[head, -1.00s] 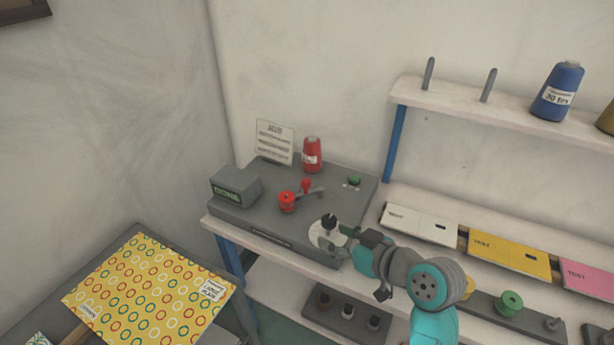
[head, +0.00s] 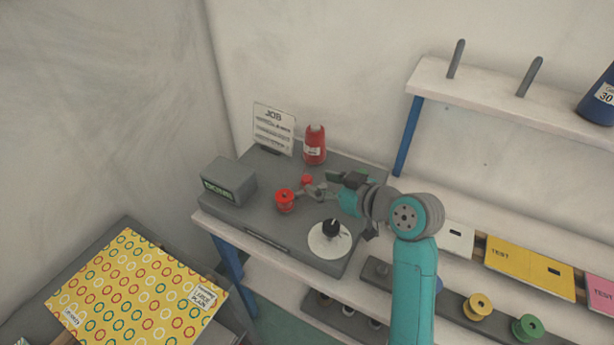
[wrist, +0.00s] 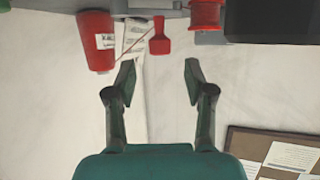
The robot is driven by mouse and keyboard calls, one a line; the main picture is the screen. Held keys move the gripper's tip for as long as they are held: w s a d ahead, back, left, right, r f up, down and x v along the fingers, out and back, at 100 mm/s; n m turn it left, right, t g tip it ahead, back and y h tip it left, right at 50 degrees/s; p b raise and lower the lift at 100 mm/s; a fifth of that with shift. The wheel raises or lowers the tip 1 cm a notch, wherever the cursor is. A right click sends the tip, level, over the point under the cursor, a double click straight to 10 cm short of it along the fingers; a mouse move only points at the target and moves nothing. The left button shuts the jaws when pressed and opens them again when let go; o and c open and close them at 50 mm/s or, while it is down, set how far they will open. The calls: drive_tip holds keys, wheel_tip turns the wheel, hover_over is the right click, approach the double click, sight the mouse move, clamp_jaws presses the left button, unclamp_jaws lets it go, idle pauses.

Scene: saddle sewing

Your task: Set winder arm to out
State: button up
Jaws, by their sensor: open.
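In the wrist view the red knob (wrist: 159,38) shows ahead of and roughly between my fingertips. My gripper (head: 312,192) is open and empty, with its fingers apart on either side of the knob's line. I cannot tell if a finger touches the lever. A red bobbin (head: 285,200) sits close to the left of the fingertips; it also shows in the wrist view (wrist: 206,14).
A red thread cone (head: 315,146) and a job card (head: 273,129) stand behind. A grey display box (head: 229,181) is at the left. A white disc with a black knob (head: 329,239) lies at the front right. Shelving stands to the right.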

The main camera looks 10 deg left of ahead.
sight(308, 179)
drive_tip(key=shift+x, duration=3.05)
clamp_jaws()
